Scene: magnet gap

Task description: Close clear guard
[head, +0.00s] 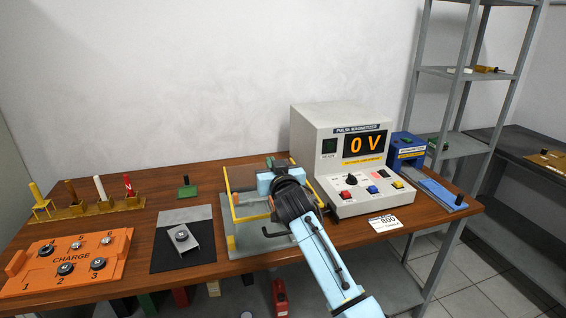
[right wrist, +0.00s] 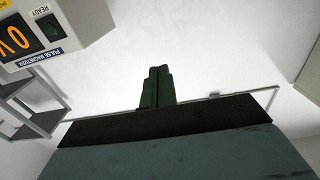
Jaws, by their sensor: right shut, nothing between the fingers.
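The clear guard (head: 243,182) is a see-through panel with thin edges. It stands raised over the grey fixture plate (head: 243,247), left of the magnetizer. A yellow bar (head: 250,218) runs along its lower front. My right gripper (head: 270,163) is at the guard's back right, and its pale blue body and dark wrist cover part of the guard and fixture. In the right wrist view its green fingers (right wrist: 157,87) are together and empty. I cannot tell whether they touch the guard. My left gripper is not in view.
The pulse magnetizer (head: 318,130) stands close right of my wrist and reads 0 V. Left are a dark mat (head: 170,262) with a grey holder, an orange charge tray (head: 40,285), and several coloured tools in a stand. A blue box (head: 407,150) stands right.

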